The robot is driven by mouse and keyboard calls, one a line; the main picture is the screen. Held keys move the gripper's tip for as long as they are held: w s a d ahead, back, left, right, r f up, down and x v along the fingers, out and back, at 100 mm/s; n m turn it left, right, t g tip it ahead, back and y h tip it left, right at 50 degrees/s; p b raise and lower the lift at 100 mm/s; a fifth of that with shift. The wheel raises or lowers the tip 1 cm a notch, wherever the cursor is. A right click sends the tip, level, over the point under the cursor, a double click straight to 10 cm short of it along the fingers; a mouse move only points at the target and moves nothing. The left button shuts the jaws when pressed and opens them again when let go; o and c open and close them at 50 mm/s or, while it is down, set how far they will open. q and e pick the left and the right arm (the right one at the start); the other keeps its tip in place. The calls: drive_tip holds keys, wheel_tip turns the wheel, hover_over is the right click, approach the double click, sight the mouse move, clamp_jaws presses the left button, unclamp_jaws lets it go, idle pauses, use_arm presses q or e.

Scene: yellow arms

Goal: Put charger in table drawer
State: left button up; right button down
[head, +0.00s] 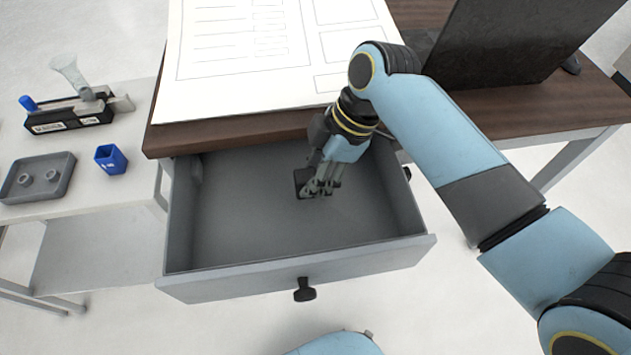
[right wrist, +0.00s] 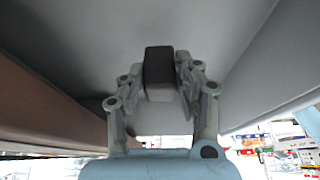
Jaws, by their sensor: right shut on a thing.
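The charger (head: 301,181) is a small dark block held in my right gripper (head: 318,190), inside the open table drawer (head: 240,215). In the right wrist view the charger (right wrist: 158,68) shows between the two fingers of the right gripper (right wrist: 165,85), which is shut on it. It is low over the grey drawer floor; whether it touches the floor I cannot tell. The drawer is pulled out from under the brown table (head: 235,130), and its black knob (head: 305,290) faces the front. My left gripper is not in view.
A large printed sheet (head: 270,55) and a dark upright panel (head: 500,40) are on the table. A white side table at left holds a grey tray (head: 38,178), a blue cup (head: 111,159) and a black holder (head: 68,117). The drawer's left part is empty.

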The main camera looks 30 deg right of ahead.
wheel_tip(320, 180, down, 3)
drive_tip(key=shift+f, duration=0.15)
drive_tip(key=shift+f, duration=0.2)
drive_tip(key=c, duration=0.9)
unclamp_jaws()
drive_tip(key=v, duration=1.2)
drive_tip(key=shift+d+r, duration=0.1)
drive_tip(key=shift+r, duration=0.1)
